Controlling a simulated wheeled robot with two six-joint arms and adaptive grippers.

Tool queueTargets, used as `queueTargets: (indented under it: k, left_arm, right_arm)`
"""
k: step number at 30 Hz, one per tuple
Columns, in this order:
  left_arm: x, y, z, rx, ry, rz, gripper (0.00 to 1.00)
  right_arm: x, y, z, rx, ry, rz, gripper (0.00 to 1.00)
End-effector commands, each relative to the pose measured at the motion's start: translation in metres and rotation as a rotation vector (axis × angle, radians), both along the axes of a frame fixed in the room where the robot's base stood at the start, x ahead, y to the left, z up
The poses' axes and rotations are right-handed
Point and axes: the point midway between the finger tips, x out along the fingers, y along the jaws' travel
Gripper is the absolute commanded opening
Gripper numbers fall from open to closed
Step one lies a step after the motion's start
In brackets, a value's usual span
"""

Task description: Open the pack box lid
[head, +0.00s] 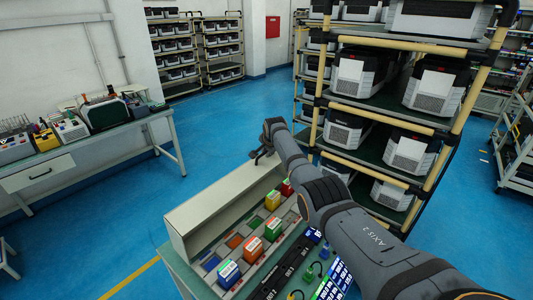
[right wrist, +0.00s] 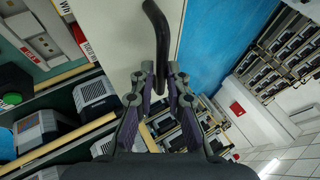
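A long beige box-like panel (head: 218,192) runs along the far left edge of the workbench in the head view. I cannot tell clearly where its lid begins. My right gripper (head: 262,155) is at its far end. In the right wrist view a curved black bar handle (right wrist: 158,30) stands against the beige surface (right wrist: 115,35). My right gripper's fingers (right wrist: 161,78) lie close on both sides of this handle, apparently shut on it. The fingers hide part of the handle. My left gripper is not in view.
Coloured blocks sit in the grey tray (head: 208,263) beside the beige panel. A rack of white-and-black units (head: 364,78) stands close on the right, near my right arm. A side bench (head: 50,158) is at left. Blue floor (head: 215,125) is clear between.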

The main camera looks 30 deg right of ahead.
Motion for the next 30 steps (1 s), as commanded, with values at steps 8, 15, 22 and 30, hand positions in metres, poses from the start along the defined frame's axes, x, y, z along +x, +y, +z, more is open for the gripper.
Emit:
queueTargets:
  k: [8, 15, 22, 30]
  left_arm:
    - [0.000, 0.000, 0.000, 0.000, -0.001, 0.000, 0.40]
    - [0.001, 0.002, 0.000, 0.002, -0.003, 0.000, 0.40]
    - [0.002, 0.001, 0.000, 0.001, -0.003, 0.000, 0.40]
    - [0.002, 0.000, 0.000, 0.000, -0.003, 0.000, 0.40]
  right_arm:
    - [-0.001, 0.000, -0.001, 0.001, 0.003, 0.000, 0.34]
    - [-0.002, 0.001, 0.000, 0.001, 0.005, -0.001, 0.34]
    - [-0.017, 0.005, 0.018, 0.000, 0.002, -0.001, 0.34]
    - [-0.048, 0.014, 0.063, 0.000, 0.000, 0.000, 0.34]
